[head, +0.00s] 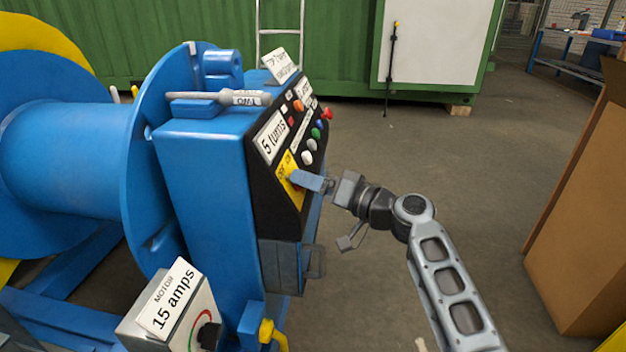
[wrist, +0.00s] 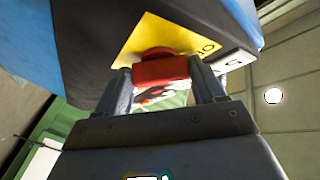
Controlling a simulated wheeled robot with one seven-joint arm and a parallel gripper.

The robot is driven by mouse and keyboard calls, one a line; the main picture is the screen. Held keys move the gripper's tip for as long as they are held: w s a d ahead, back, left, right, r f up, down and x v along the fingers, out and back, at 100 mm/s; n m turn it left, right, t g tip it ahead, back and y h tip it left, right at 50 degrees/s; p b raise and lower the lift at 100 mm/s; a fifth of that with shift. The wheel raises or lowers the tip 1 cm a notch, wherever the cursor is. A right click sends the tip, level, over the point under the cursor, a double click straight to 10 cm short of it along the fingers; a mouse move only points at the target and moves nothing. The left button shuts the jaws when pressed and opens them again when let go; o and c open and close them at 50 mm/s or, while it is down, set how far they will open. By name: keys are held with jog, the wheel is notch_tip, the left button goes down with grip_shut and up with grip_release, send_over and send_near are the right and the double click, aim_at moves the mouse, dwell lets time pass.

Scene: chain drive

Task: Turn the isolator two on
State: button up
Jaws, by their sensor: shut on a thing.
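The isolator is a red knob (wrist: 160,70) on a yellow plate (head: 287,176) low on the black sloping panel of the blue machine. In the wrist view the knob sits between the two fingers of my gripper (wrist: 165,80), which are shut on it. In the head view my gripper (head: 308,182) reaches the plate from the right and mostly hides the knob. The yellow plate (wrist: 150,38) also shows in the wrist view, with part of its lettering covered. I cannot read the knob's position.
Coloured buttons (head: 316,132) and a "5 turns" label (head: 271,138) sit just above the plate. A large blue reel (head: 65,160) is at left, with a "15 amps" motor box (head: 170,305) in front. A brown board (head: 580,220) stands at right. The floor between is clear.

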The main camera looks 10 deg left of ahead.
jog(key=shift+w+a+r+m+g+h+p, duration=0.15)
jog(key=shift+r+m+g+h+p, duration=0.25)
jog(key=shift+m+h+p, duration=2.25)
jog(key=shift+s+a+r+m+g+h+p, duration=0.1)
jog(key=shift+r+m+g+h+p, duration=0.25)
jog(key=shift+m+p, duration=4.3)
jog(key=shift+w+a+r+m+g+h+p, duration=0.15)
jog(key=shift+m+g+h+p, duration=1.05)
jog(key=shift+p, duration=5.25)
jog(key=shift+s+t+h, duration=0.1)
jog(key=shift+t+h, duration=0.3)
jog(key=shift+t, duration=0.25)
jog(key=o, duration=1)
jog(key=shift+o, duration=0.2)
